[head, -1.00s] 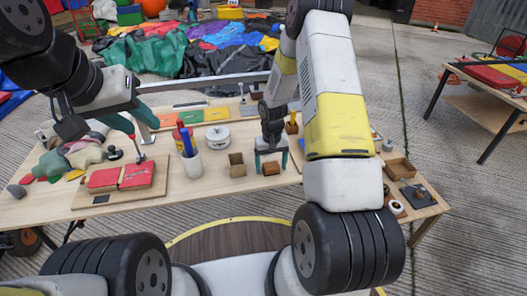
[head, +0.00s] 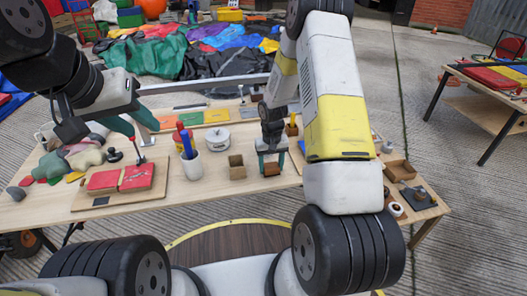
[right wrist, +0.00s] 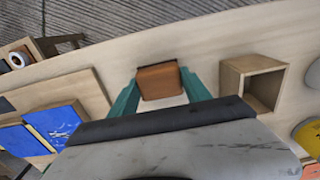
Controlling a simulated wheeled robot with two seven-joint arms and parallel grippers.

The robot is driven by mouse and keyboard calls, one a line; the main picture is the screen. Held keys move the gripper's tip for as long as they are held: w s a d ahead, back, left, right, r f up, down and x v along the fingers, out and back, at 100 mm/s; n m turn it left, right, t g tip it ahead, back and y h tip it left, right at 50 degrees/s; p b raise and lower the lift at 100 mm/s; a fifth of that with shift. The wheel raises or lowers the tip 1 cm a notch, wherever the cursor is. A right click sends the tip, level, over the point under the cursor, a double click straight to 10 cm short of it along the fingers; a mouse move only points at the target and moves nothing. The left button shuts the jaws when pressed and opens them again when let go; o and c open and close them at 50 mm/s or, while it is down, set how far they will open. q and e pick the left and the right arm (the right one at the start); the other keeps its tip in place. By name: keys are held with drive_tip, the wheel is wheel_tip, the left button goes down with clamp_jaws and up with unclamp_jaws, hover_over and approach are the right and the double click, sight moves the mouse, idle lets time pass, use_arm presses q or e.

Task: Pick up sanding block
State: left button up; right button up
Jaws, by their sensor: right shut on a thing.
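The sanding block (head: 271,169) is a small brown block at the table's front middle in the head view. My right gripper (head: 271,163) points down over it, its teal fingers shut on the block's sides. In the right wrist view the block (right wrist: 158,80) sits between the two teal fingers of the right gripper (right wrist: 160,92). A gap between block and tabletop cannot be made out. My left gripper (head: 134,122) is open and empty, above the left part of the table.
An open wooden box (head: 237,168) stands just left of the block. A board with red pieces (head: 120,178) lies at left. Bare table (head: 215,185) shows in front.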

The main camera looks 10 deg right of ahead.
sight(271, 167)
drive_tip(key=shift+r, duration=0.55)
drive_tip(key=shift+s+a+r, duration=0.1)
drive_tip(key=shift+s+r, duration=0.1)
drive_tip(key=shift+r, duration=0.3)
drive_tip(key=shift+s+a+r, duration=0.1)
drive_tip(key=shift+s+r, duration=0.1)
drive_tip(key=shift+r, duration=0.25)
drive_tip(key=s+a+r, duration=0.1)
drive_tip(key=s+a, duration=0.1)
drive_tip(key=s, duration=1.3)
drive_tip(key=shift+r, duration=0.15)
drive_tip(key=shift+a, duration=0.1)
